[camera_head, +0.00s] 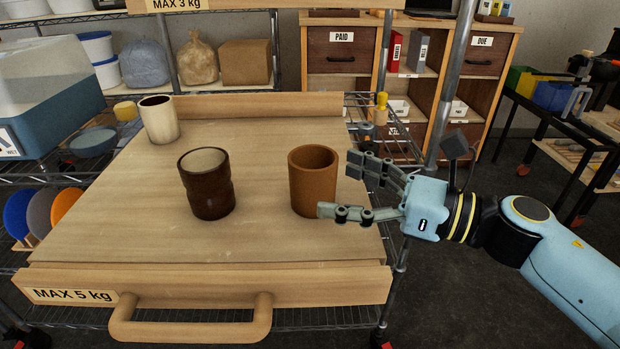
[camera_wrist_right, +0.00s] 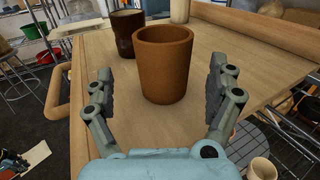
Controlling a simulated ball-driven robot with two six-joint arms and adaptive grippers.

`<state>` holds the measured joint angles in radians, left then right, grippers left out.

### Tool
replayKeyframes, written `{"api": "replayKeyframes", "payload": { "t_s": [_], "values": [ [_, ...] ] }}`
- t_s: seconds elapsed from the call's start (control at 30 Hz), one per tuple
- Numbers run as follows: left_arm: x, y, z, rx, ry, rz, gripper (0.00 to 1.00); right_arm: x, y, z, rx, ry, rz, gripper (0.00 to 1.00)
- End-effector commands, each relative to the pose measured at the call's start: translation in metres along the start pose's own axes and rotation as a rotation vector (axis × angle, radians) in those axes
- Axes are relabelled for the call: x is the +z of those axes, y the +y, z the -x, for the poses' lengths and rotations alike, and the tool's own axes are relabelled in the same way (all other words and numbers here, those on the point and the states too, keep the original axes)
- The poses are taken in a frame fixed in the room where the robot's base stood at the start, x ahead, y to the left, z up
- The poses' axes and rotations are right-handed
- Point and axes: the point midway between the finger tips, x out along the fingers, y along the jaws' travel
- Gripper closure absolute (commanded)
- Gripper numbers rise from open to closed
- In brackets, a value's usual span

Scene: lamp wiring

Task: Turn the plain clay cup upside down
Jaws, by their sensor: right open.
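The plain clay cup (camera_head: 312,178) is orange-brown and stands upright, mouth up, near the right edge of the wooden drawer board (camera_head: 120,215). My right gripper (camera_head: 340,184) is open at the right side of the clay cup, with one finger low across its near side in the head view. In the right wrist view the clay cup (camera_wrist_right: 164,66) stands ahead, between and beyond the two open fingers (camera_wrist_right: 162,90). I cannot tell whether a finger touches it. My left gripper is not in view.
A dark brown glazed cup (camera_head: 207,184) stands left of the clay cup, with a clear gap. A cream cup (camera_head: 159,119) stands at the back left. The board's front has a wooden handle (camera_head: 190,325). Bare board lies in front of and behind the cups.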

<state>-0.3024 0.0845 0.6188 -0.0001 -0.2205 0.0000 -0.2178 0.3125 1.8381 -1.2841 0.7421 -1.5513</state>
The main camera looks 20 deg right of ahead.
Motion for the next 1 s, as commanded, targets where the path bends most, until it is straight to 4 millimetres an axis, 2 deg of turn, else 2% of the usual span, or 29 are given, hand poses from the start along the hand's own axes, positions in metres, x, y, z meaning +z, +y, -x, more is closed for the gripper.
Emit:
{"api": "replayKeyframes", "payload": {
  "t_s": [0.4, 0.67, 1.0],
  "values": [
    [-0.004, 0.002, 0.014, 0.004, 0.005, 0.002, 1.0, -0.003, -0.005, -0.052, -0.001, -0.001, -0.004, 0.1],
    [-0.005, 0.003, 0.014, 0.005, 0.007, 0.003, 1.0, -0.004, -0.005, -0.055, -0.001, 0.001, -0.003, 0.1],
    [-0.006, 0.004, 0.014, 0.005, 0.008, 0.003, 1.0, -0.004, -0.005, -0.054, -0.001, 0.001, -0.004, 0.53]
  ]
}}
